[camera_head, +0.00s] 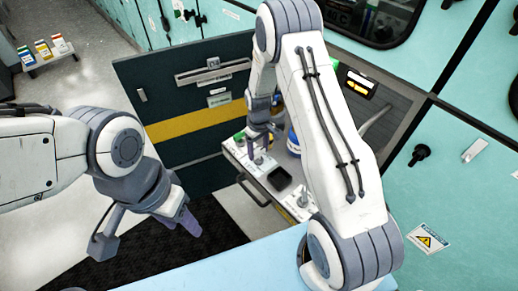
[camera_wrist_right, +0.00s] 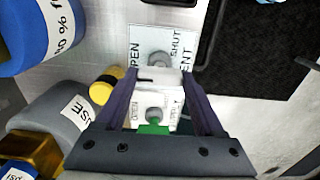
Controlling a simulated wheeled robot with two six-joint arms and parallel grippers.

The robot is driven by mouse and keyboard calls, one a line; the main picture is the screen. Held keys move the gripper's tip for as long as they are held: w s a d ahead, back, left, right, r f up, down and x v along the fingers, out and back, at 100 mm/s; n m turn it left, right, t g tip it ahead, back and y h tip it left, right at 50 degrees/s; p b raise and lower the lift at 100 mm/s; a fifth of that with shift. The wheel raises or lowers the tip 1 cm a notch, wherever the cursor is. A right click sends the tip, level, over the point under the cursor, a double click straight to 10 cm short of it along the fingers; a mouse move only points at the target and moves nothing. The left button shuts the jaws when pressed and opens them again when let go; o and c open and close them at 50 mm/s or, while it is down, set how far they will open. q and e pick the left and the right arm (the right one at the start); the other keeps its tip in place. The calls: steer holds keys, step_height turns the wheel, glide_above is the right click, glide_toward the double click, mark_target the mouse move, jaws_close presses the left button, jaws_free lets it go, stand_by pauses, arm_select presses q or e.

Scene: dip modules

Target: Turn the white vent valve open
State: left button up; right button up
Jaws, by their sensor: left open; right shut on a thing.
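My right gripper (camera_wrist_right: 160,84) has its two dark fingers closed around the white vent valve (camera_wrist_right: 158,74), on a plate marked OPEN, SHUT and VENT. In the head view this gripper (camera_head: 258,150) points down at the left part of the drawer-like tray (camera_head: 250,182); my fingers hide much of the valve there. I cannot tell the handle's exact angle. A second plate with a grey knob and a green part (camera_wrist_right: 153,128) shows between the fingers, nearer the wrist. My left gripper (camera_head: 184,222) is open and empty, left of the tray over the dark mat.
Blue-capped (camera_wrist_right: 25,35), grey-capped (camera_wrist_right: 55,115) and yellow-capped (camera_wrist_right: 105,85) items stand close left of the right fingers. A dark square recess (camera_head: 280,178) and another valve (camera_head: 303,201) are on the tray. The open dark cabinet door (camera_head: 180,100) stands behind.

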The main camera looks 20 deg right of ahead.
mark_target(258, 151)
steer(key=shift+w, duration=0.15)
steer(key=o, duration=1.4)
step_height(258, 151, up, 11)
steer(key=shift+f+b, duration=0.2)
steer(key=shift+b, duration=0.1)
